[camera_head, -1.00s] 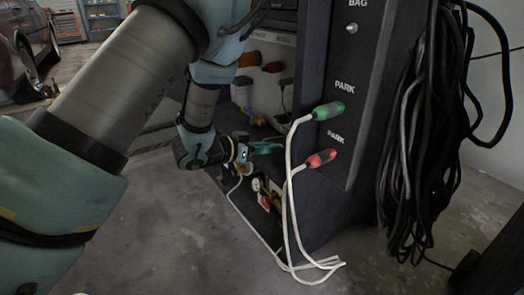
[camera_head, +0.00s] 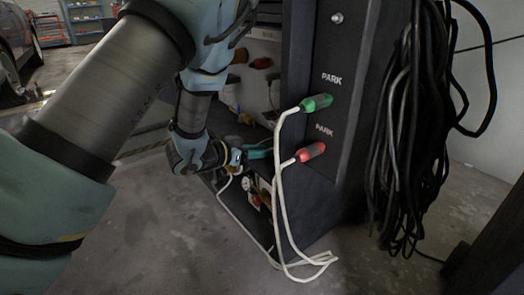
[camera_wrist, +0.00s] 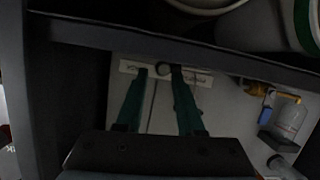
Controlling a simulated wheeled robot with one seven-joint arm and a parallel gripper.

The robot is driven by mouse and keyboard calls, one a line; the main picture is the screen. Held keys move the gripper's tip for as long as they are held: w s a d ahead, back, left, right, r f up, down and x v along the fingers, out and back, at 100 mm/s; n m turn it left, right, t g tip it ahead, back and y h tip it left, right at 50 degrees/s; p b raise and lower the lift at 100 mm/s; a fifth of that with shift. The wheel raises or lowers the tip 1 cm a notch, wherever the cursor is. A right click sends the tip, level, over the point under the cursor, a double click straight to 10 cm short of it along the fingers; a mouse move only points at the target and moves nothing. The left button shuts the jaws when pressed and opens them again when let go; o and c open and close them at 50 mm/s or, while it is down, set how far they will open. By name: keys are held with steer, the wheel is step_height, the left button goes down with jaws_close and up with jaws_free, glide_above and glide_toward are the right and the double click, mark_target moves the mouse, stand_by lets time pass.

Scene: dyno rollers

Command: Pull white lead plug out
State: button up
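A green plug (camera_head: 317,103) and a red plug (camera_head: 310,152) stick out of the dark cabinet's side panel, each on a white lead (camera_head: 283,215). The leads hang down to the floor. A small white plug-like piece (camera_head: 247,184) shows low inside the cabinet's open bay, beside a thin white cable (camera_head: 232,211). My gripper (camera_head: 262,153) reaches into the bay, above that piece and left of the red plug. In the wrist view its two teal fingers (camera_wrist: 158,72) are apart, with nothing visibly held. Its fingertips are partly hidden in the head view.
The cabinet's front post (camera_head: 294,60) stands right beside my gripper. A bundle of black cables (camera_head: 405,140) hangs on the right. In the wrist view, a pale panel with a strip lies past the fingers, with a brass fitting (camera_wrist: 285,95) at right. Open floor (camera_head: 140,240) lies front left.

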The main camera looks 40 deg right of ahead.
steer(key=shift+o, duration=1.2)
steer(key=p+v, duration=0.3)
steer(key=v, duration=0.7)
steer(key=shift+a, duration=0.35)
steer(key=shift+w+r, duration=0.1)
steer(key=shift+r, duration=0.05)
